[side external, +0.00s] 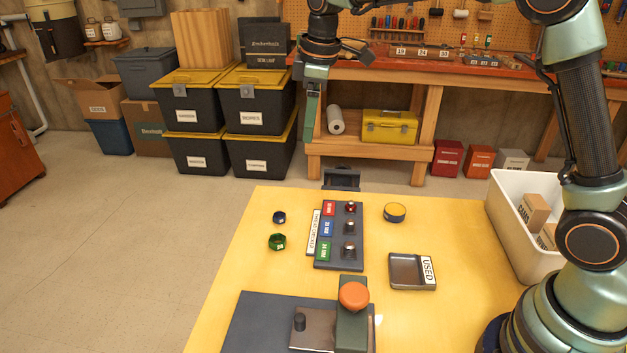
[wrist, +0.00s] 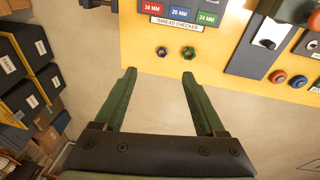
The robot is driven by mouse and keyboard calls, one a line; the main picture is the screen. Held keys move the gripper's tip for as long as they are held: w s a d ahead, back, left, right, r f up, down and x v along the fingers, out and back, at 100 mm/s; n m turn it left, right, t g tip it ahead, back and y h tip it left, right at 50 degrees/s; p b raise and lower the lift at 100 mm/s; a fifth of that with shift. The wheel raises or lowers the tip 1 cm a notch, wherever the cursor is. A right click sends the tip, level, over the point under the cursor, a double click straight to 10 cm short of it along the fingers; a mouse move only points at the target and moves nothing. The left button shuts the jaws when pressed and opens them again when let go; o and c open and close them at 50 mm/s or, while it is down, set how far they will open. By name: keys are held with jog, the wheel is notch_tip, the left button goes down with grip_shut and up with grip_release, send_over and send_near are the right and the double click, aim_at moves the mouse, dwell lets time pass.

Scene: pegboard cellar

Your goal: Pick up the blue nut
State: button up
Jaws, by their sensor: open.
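The small blue nut (side external: 279,217) lies on the yellow table (side external: 440,315) near its left edge. The green nut (side external: 277,241), a bit larger, lies just in front of it. In the wrist view the blue nut (wrist: 162,51) shows beyond the fingertips, left of the green nut (wrist: 188,52). My gripper (side external: 311,115) is raised well above the table, fingers pointing down, apart from both nuts. In the wrist view my gripper (wrist: 158,73) is open, with nothing between its fingers.
The thread checker (side external: 341,264) stands right of the nuts, with red, blue and green labels. A tray labelled USED (side external: 405,284), a round yellow-topped tin (side external: 395,212), a white bin (side external: 505,222) and a device with an orange knob (side external: 354,295) are also there. The table's left edge lies close to the nuts.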

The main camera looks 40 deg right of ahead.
jog(key=w+a+f+n, duration=0.1)
jog(key=w+f, duration=0.1)
jog(key=f, duration=0.4)
jog(key=w+a+f+n+g, duration=0.1)
jog(key=w+a+f+n, duration=0.1)
jog(key=f, duration=0.5)
jog(key=w+a+f+n+g, duration=0.1)
jog(key=w+f+n, duration=0.1)
jog(key=f, duration=0.4)
jog(key=shift+w+a+f, duration=0.15)
jog(key=shift+w+a, duration=0.05)
jog(key=shift+w, duration=0.15)
jog(key=shift+s+d+f, duration=0.1)
jog(key=shift+d+f, duration=0.1)
jog(key=shift+f, duration=1.15)
jog(key=shift+d+f, duration=0.15)
jog(key=shift+f, duration=1.15)
jog(key=shift+c, duration=0.3)
grip_shut()
jog(key=shift+r, duration=0.1)
